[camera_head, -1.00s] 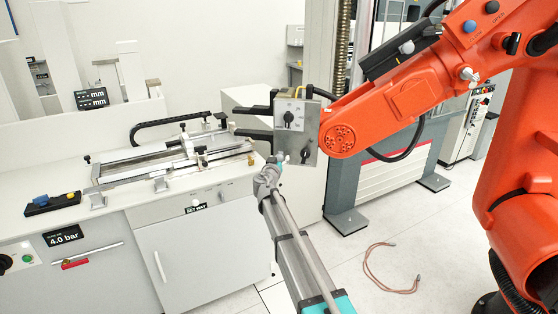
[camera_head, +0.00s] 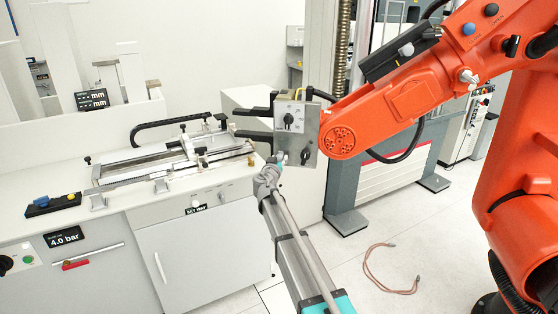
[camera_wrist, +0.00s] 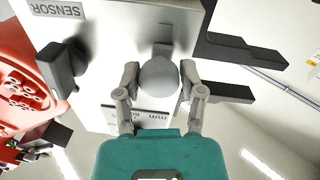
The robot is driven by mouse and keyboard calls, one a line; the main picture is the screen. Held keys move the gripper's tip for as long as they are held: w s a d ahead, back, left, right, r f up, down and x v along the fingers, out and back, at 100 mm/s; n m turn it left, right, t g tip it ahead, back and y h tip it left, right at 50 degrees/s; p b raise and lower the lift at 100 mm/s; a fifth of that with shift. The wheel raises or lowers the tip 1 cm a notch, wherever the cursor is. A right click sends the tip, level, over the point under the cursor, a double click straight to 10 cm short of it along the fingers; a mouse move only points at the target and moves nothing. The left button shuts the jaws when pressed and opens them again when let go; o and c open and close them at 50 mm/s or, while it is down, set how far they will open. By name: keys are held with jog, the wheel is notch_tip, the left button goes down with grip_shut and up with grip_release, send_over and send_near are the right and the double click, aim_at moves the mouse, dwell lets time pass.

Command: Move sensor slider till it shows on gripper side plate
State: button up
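A grey metal side plate (camera_head: 298,130) is mounted on the orange robot's gripper and carries a dark knob (camera_head: 289,119) and a second knob (camera_head: 306,154) near its lower right corner. In the wrist view the plate (camera_wrist: 125,35) bears a SENSOR label (camera_wrist: 56,9), and a dark knob (camera_wrist: 62,66) stands at left. A round grey ball knob (camera_wrist: 158,76), apparently the sensor slider's, sits between the fingertips of my gripper (camera_wrist: 159,82), which look shut against both sides. In the head view my gripper (camera_head: 279,160) is at the plate's lower left edge. The slider's slot is mostly hidden.
The orange robot arm (camera_head: 405,95) is close on the right. Two black jaws (camera_head: 253,123) stick out left of the plate. A white bench (camera_head: 145,205) with a rail fixture (camera_head: 140,166) stands at left. A cable (camera_head: 374,279) lies on the floor.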

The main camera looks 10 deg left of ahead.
jog(key=shift+o, duration=1.4)
jog(key=shift+s, duration=0.1)
jog(key=s+a, duration=0.2)
jog(key=s, duration=0.9)
jog(key=shift+s, duration=0.35)
